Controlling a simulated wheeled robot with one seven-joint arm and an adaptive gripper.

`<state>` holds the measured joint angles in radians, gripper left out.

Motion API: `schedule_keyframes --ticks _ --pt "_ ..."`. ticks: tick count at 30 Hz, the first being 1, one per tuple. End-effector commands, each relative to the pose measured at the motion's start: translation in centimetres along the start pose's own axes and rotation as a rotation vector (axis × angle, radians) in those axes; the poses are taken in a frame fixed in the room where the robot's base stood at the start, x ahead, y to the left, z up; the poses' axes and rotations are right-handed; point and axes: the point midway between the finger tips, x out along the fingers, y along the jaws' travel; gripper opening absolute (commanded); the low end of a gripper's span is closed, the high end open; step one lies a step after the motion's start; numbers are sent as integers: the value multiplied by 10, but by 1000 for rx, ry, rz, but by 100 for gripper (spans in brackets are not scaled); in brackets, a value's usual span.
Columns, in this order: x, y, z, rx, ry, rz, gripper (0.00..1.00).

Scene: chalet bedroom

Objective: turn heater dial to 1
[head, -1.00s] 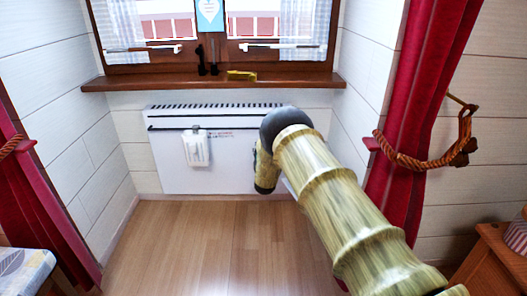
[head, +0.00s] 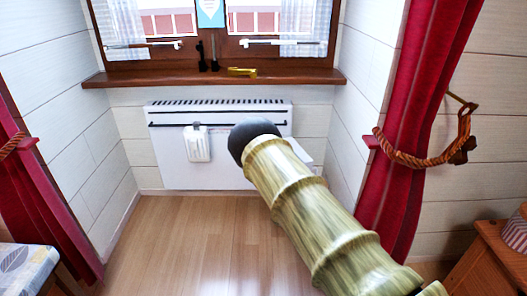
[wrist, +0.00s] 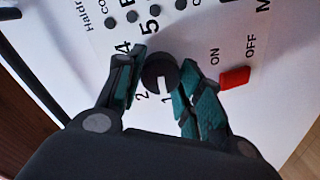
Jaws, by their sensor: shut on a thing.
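The heater (head: 220,165) is a white wall panel under the window, partly hidden by my arm in the head view. In the wrist view, its white control face (wrist: 215,35) carries a small round black dial (wrist: 161,73). Printed numbers stand around the dial; 1 and 2 are just below it, and 4 is at its upper left. A pale mark shows on the dial's lower part; its exact setting is hard to tell. My gripper (wrist: 161,76) is shut on the dial, one finger on each side. In the head view the gripper is hidden behind my arm.
A red ON/OFF switch (wrist: 235,77) sits right of the dial, close to the right finger. A white box (head: 197,143) hangs on the heater's front. A wooden sill (head: 150,80) is above, and red curtains (head: 400,130) flank the alcove. The floor (head: 185,235) is clear.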

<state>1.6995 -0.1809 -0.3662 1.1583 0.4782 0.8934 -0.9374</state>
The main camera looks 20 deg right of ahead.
Motion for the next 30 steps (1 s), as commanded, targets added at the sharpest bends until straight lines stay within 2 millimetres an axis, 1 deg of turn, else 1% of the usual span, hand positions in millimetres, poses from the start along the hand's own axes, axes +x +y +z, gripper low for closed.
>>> schedule_keyframes --ticks 7,20,21,23,24,25,30 --pt "-1 -1 2 -57 -4 -1 13" --pt "-1 -1 2 -66 -4 -1 12" --pt "-1 -1 2 -66 -4 -1 38" --pt "-1 -1 2 -66 -4 -1 49" --pt "-1 -1 1 -66 -3 -1 56" --pt "0 -1 1 -66 -3 -1 58" --pt "0 -1 0 -65 -2 0 58"
